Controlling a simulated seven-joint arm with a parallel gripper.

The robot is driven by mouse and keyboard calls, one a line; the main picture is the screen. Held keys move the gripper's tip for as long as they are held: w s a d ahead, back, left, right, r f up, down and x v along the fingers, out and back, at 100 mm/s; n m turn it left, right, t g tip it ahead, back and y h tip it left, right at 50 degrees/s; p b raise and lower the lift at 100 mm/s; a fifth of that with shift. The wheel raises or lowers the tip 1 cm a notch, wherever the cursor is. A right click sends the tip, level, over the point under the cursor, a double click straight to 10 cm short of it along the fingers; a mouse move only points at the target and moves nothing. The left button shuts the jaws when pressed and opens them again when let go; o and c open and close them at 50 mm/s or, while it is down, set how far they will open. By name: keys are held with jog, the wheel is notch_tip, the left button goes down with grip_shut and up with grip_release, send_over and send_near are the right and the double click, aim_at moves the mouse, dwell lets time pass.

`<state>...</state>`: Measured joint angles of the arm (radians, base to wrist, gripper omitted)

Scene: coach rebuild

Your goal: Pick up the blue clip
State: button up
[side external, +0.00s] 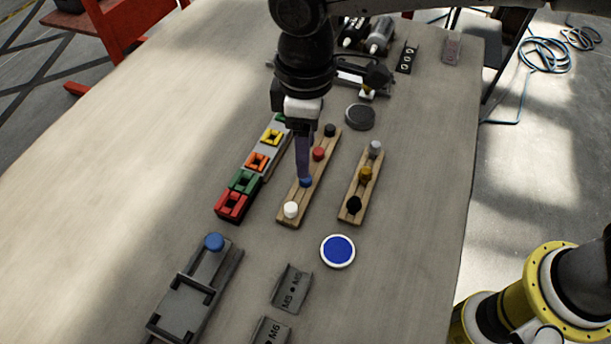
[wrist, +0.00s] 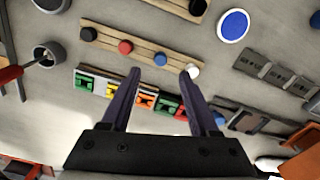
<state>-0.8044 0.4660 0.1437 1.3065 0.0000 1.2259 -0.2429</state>
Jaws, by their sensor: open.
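A small blue round-topped piece, the likeliest blue clip (side external: 306,182), sits on a wooden strip (side external: 297,206) between a white piece (side external: 291,209) and a red piece (side external: 318,154). My gripper (side external: 303,172) points down over that strip, with its fingers at the blue piece and partly covering it. In the wrist view the blue piece (wrist: 160,59) shows just beyond the gap between my open fingertips (wrist: 161,73), roughly centred. I cannot tell the exact height of the tips. Another blue round piece (side external: 214,242) sits on a dark grey fixture (side external: 190,296).
A rack (side external: 232,207) of coloured square clips lies close left of the strip. A second wooden strip (side external: 361,188) with grey, yellow and black pieces stands right. A blue-and-white disc (side external: 338,251) and grey labelled holders (side external: 291,288) lie nearer. The table's left side is clear.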

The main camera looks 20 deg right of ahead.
aim_at(306, 182)
jog(key=shift+f, duration=3.15)
grip_shut()
